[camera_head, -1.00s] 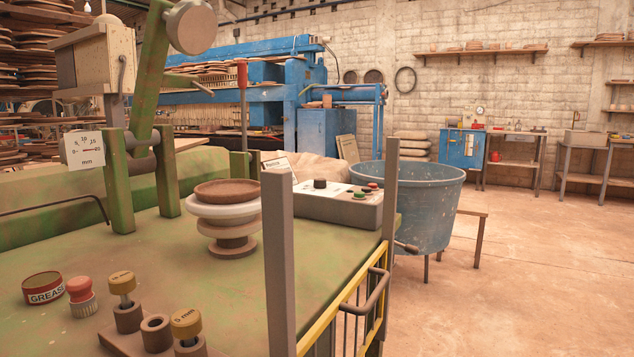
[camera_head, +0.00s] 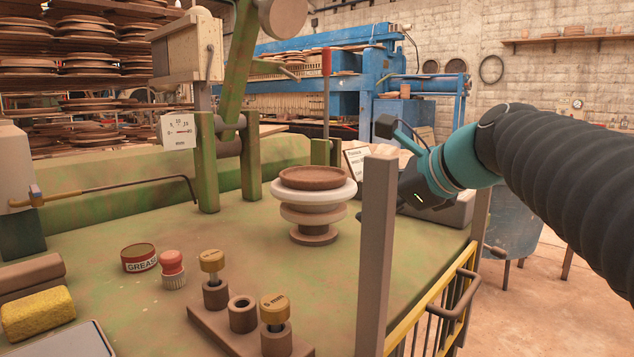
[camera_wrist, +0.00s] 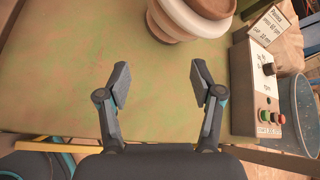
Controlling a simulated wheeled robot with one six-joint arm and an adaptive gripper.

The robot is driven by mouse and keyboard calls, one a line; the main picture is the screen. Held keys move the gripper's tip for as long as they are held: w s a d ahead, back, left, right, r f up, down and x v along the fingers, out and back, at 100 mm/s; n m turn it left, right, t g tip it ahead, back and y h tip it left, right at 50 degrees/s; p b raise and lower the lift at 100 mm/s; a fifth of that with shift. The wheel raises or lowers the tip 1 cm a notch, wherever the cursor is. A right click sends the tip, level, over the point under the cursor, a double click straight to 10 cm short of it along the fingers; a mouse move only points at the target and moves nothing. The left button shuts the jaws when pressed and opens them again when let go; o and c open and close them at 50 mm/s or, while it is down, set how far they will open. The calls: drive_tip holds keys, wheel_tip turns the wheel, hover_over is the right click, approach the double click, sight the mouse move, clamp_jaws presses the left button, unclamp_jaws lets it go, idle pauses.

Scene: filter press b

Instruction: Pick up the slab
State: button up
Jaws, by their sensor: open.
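A brown round slab-like disc (camera_head: 313,177) lies on a wider white disc (camera_head: 310,193), on top of a stepped wheel head on the green machine table; I cannot be sure it is the slab. In the wrist view part of the brown disc (camera_wrist: 208,7) shows at the top edge, with the white disc around it. My gripper (camera_wrist: 160,80) is open and empty above the green table, short of the wheel head. In the head view my gripper (camera_head: 405,200) is right of the wheel head, partly hidden behind a grey post.
The grey post (camera_head: 377,250) and yellow railing (camera_head: 430,312) stand at the table's right edge. A control box (camera_wrist: 258,85) is right of my gripper.

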drive_tip(key=w+a+r+m+y, duration=0.2)
drive_tip(key=w+a+r+m, duration=0.1)
drive_tip(key=w+a+r, duration=0.15)
approach(302, 178)
drive_tip(key=s+a, duration=0.1)
drive_tip(key=s, duration=0.2)
drive_tip(key=shift+b+x, duration=0.4)
drive_tip(key=shift+x, duration=3.1)
drive_tip(key=shift+s+a+f, duration=0.1)
drive_tip(key=shift+s, duration=0.05)
clamp_jaws()
